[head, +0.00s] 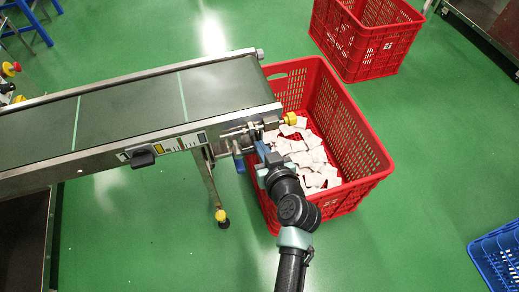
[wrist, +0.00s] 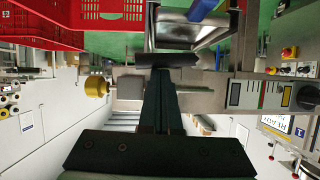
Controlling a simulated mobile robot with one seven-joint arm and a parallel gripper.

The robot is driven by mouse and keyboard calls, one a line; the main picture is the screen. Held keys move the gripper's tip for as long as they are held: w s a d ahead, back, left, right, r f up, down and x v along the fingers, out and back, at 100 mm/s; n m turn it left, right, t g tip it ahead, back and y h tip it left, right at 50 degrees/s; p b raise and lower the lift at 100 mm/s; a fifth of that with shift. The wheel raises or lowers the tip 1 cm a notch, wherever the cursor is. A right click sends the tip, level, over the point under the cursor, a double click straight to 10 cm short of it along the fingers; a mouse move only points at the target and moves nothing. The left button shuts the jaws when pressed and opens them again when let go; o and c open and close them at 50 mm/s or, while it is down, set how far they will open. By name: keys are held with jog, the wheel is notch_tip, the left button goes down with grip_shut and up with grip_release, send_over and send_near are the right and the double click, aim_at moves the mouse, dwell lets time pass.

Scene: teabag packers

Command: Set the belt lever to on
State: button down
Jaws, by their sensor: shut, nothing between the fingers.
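The belt lever (head: 142,157) is a dark knob on the side rail of the conveyor (head: 130,105), left of a striped label (head: 181,143). In the wrist view a dark knob (wrist: 307,97), which looks like the lever, shows at the right edge beside the label (wrist: 260,94). Its exact setting is too small to read. My gripper (wrist: 161,78) is shut and empty. In the head view my gripper (head: 263,150) is by the conveyor's right end, well right of the lever and apart from it, partly hidden by my arm.
A red crate (head: 357,140) with several white teabags (head: 308,160) stands under the belt end, close to my arm. Another red crate (head: 365,45) stands behind. The green floor in front of the conveyor is clear.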

jog(key=shift+d+f+b, duration=0.15)
jog(key=shift+f+b, duration=0.2)
dwell(0.5)
jog(key=r+p, duration=0.1)
jog(key=r, duration=0.1)
jog(key=w+r+p, duration=0.1)
jog(key=r+p, duration=0.1)
jog(key=shift+r, duration=0.1)
jog(key=p+v, duration=0.3)
jog(key=v, duration=0.7)
jog(key=x, duration=0.3)
jog(key=p+x, duration=0.1)
jog(key=x, duration=0.5)
jog(key=shift+w+a, duration=0.35)
jog(key=shift+a, duration=0.05)
jog(key=shift+s+d+f+b, duration=0.1)
jog(key=shift+s+f+b, duration=0.15)
jog(key=shift+f, duration=0.75)
jog(key=shift+s+f+b, duration=0.2)
jog(key=shift+f+b, duration=0.05)
jog(key=shift+f, duration=0.75)
